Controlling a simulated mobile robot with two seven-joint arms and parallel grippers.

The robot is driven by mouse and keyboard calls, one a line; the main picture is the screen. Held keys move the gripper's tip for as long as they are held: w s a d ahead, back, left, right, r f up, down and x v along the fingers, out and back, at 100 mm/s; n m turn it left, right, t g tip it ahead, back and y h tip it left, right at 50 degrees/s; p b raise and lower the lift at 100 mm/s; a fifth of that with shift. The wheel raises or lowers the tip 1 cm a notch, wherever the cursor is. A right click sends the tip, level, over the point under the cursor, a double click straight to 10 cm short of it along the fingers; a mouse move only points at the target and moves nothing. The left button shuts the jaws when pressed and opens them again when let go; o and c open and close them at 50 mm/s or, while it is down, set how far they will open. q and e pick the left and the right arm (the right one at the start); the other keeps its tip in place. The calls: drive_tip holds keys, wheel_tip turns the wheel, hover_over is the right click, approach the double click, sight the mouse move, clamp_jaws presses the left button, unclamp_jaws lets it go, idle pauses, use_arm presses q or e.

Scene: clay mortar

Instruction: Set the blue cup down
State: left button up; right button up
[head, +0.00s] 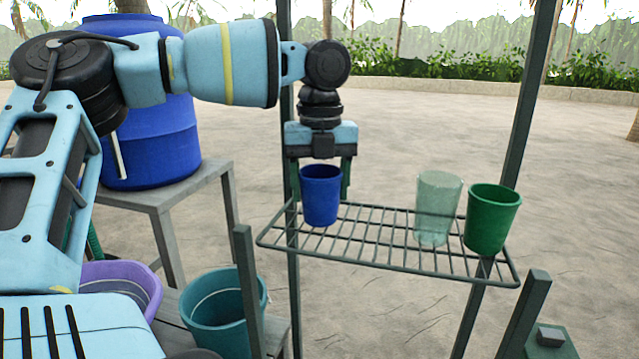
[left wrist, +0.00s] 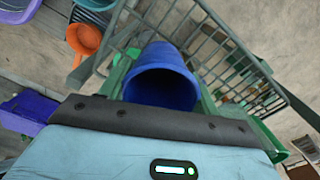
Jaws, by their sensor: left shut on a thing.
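The blue cup (head: 321,196) is upright at the left end of a wire rack (head: 385,236) in the head view. My left gripper (head: 320,178) comes down over it from above, with one finger on each side, shut on the cup. The cup's base is at or just above the rack wires; I cannot tell whether it touches. In the left wrist view the blue cup (left wrist: 162,82) shows its open rim between the green fingers, with the rack (left wrist: 225,60) beyond it. My right gripper is not in view.
A clear greenish cup (head: 438,208) and a green cup (head: 492,218) stand at the rack's right end. The middle of the rack is free. Green posts (head: 522,100) flank the rack. A blue barrel (head: 150,140) and a teal bucket (head: 222,310) stand to the left.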

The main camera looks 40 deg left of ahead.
use_arm(q)
drive_tip(key=shift+f, duration=0.15)
drive_tip(key=o, duration=1)
drive_tip(key=shift+r+b, duration=0.3)
drive_tip(key=shift+r, duration=3.65)
